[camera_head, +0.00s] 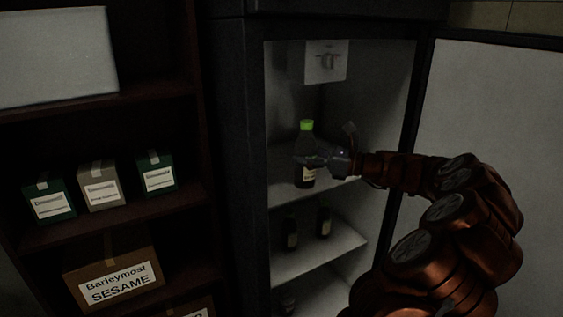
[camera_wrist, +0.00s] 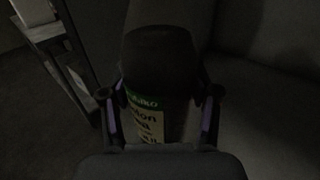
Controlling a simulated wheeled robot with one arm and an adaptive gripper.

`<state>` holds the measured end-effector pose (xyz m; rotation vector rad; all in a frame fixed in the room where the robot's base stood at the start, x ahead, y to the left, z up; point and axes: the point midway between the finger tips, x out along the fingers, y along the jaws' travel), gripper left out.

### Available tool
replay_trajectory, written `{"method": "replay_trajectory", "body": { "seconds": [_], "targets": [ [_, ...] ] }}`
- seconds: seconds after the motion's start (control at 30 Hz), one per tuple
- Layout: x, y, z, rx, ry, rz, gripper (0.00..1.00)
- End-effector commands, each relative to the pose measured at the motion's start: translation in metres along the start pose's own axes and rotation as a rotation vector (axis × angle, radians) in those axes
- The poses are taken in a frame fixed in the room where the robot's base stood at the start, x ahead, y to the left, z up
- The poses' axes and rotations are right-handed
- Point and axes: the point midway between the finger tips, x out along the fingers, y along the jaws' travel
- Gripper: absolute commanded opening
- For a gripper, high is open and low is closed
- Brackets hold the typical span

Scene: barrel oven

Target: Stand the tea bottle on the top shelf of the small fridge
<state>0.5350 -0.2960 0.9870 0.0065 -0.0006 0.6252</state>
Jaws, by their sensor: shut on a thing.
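My gripper (camera_head: 318,160) reaches in from the right and is shut around the bottle. I cannot tell whether the bottle's base touches the shelf.
The fridge door (camera_head: 500,130) stands open at the right. Two dark bottles (camera_head: 290,232) (camera_head: 323,222) stand on the shelf below. A control box (camera_head: 326,62) is on the fridge's upper back wall. A dark rack (camera_head: 120,225) with boxes stands at the left.

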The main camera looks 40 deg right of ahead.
Motion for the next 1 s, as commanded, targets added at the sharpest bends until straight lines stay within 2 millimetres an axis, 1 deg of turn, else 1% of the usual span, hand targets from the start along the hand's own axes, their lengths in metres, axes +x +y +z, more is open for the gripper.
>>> {"method": "replay_trajectory", "body": {
  "seconds": [0.03,0.1,0.2,0.33,0.43,0.57,0.63,0.9,1.0],
  "targets": [
    [0.013,-0.009,0.011,0.000,0.000,-0.003,0.05],
    [0.030,-0.023,0.017,0.001,0.001,-0.012,0.05],
    [0.056,-0.038,0.024,0.002,0.001,-0.020,0.05],
    [0.086,-0.053,0.031,-0.001,0.001,-0.027,0.05],
    [0.104,-0.060,0.034,-0.002,0.002,-0.031,0.05],
    [0.115,-0.066,0.036,-0.007,0.001,-0.038,0.05],
    [0.118,-0.067,0.030,-0.005,0.001,-0.038,0.05],
    [0.119,-0.067,-0.015,-0.001,0.003,-0.037,0.05],
    [0.118,-0.067,-0.024,-0.003,0.002,-0.038,0.05]
  ]
}}
